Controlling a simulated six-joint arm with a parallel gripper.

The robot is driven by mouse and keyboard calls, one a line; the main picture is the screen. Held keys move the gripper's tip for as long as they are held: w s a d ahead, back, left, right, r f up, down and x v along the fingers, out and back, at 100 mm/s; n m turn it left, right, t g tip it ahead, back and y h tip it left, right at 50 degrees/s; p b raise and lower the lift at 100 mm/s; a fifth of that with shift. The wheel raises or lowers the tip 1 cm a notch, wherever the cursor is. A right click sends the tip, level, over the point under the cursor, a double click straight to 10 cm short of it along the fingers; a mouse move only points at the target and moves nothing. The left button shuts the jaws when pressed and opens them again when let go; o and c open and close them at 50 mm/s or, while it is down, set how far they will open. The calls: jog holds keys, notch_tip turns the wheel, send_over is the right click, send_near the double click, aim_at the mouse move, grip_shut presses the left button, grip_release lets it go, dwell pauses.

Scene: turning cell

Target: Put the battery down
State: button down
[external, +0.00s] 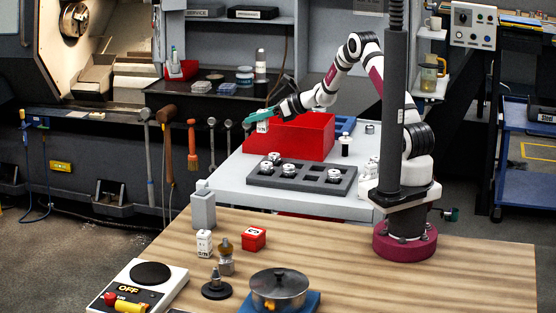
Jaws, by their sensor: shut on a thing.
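My gripper (261,115), with teal fingers, reaches left from the arm over the grey-white table (232,183). It is shut on a small white block with dark marking, which I take to be the battery (262,127). The block hangs upright below the fingers, by the left end of the red bin (303,138). The picture is too small to tell whether its lower end touches anything.
A dark grey tray (300,185) with several round metal parts and some empty pockets lies in front of the red bin. A black-and-white cylinder (345,146) stands right of the bin. A wooden bench (400,275) with blocks and a pan is nearer.

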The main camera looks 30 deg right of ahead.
jog(key=w+d+f+m+t+h, duration=0.1)
jog(key=w+d+m+t+h, duration=0.15)
jog(key=d+m+h, duration=0.4)
jog(key=n+y, duration=0.2)
send_over(238, 166)
jog(key=d, duration=0.1)
jog(key=shift+t, duration=0.25)
notch_tip(238, 166, down, 7)
jog(key=shift+r, duration=0.1)
jog(key=f, duration=0.2)
jog(key=a+f, duration=0.1)
jog(key=f, duration=0.1)
jog(key=shift+w, duration=0.1)
jog(key=shift+f, duration=0.3)
jog(key=c, duration=0.5)
grip_release()
jog(key=shift+d+f, duration=0.1)
jog(key=shift+f, duration=0.05)
